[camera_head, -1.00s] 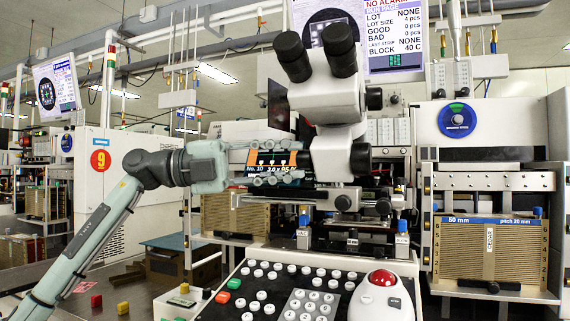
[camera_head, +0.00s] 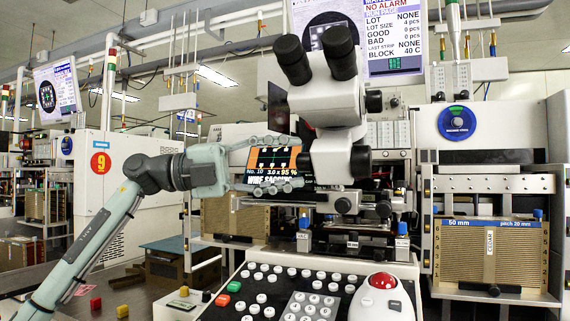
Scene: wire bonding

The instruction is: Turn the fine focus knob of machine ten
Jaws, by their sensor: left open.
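Machine ten's white microscope (camera_head: 331,107) stands upright with two black eyepieces. A black knob (camera_head: 361,161) sticks out on the right of its lower body, and a smaller one (camera_head: 374,101) sits higher up. A dark knob (camera_head: 304,163) shows on the left side, partly behind the fingertips. I cannot tell which is the fine focus knob. My left gripper (camera_head: 298,163) is open, pointing right, one finger above the other. Its tips are close to the left knob; I cannot tell if they touch it. My right gripper is out of view.
A small screen reading "No. 10" (camera_head: 272,160) shows between and behind my fingers. A keypad console (camera_head: 240,270) with a red trackball (camera_head: 382,280) lies below. A slotted magazine (camera_head: 489,250) stands at right. A large monitor (camera_head: 382,40) hangs behind the eyepieces.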

